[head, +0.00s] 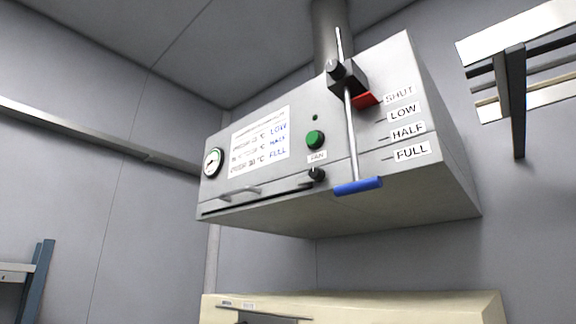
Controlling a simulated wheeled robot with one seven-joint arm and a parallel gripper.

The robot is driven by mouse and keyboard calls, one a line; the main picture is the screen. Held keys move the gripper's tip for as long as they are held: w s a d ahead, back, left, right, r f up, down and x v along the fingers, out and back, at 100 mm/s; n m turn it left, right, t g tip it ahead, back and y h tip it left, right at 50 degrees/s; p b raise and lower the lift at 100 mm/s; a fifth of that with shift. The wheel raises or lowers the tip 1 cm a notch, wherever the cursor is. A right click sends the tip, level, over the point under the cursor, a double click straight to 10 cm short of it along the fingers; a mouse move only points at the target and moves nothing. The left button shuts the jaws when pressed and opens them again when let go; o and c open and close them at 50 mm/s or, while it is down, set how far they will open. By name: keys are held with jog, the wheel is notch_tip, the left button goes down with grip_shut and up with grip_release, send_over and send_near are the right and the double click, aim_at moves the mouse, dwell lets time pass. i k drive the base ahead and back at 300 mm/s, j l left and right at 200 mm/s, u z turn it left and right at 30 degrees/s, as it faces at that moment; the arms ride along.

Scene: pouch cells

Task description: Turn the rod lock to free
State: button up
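A grey box-shaped hood (440,165) hangs on the wall in the upper middle of the head view. A thin upright metal rod (352,130) runs down its front through a black block (350,78) with a round black knob (333,69). This block appears to be the rod lock; whether it is locked or free I cannot tell. A red pointer (366,100) sticks out below the block near the SHUT label (399,95). My gripper is not in view.
The hood front also has a green FAN button (315,140), a small black knob (316,175), a gauge (212,162) and a bar handle (240,191). LOW, HALF and FULL labels run down its right. A cream cabinet (400,305) stands below. A bracketed shelf (517,100) is at upper right.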

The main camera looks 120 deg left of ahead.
aim_at(337, 70)
jog(key=u, duration=3.65)
